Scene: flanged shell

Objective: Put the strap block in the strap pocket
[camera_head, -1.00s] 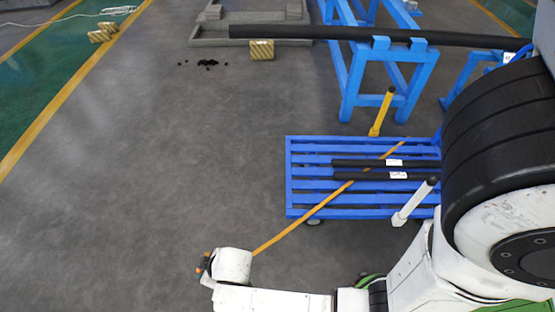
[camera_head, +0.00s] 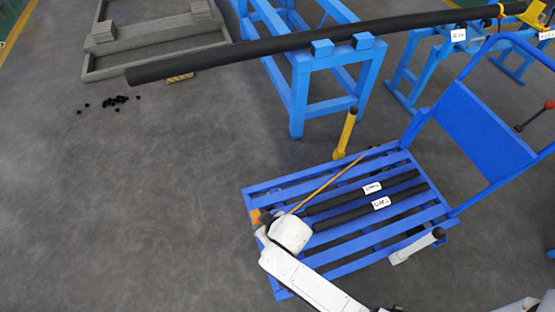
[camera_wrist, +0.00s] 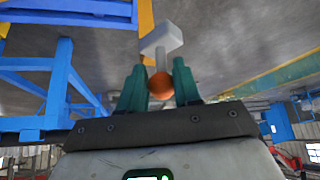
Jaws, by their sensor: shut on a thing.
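My gripper (camera_wrist: 160,78) has two green fingers in the wrist view. They are closed around a rounded orange piece (camera_wrist: 161,87), which I take to be the strap block. A pale grey T-shaped piece (camera_wrist: 162,42) shows just beyond the fingertips; I cannot tell whether it joins the held piece. In the head view my gripper (camera_head: 263,217) is at the left edge of the blue trolley (camera_head: 262,191), its fingers largely hidden. A thin orange strap (camera_head: 330,182) runs from beside my wrist up right towards the yellow post (camera_head: 346,134). I cannot make out the strap pocket.
Two dark rods (camera_head: 360,208) with white tags lie on the trolley slats. A white post (camera_head: 415,248) leans at its right. Behind, a long black pipe (camera_head: 230,62) rests on a blue stand (camera_head: 297,95).

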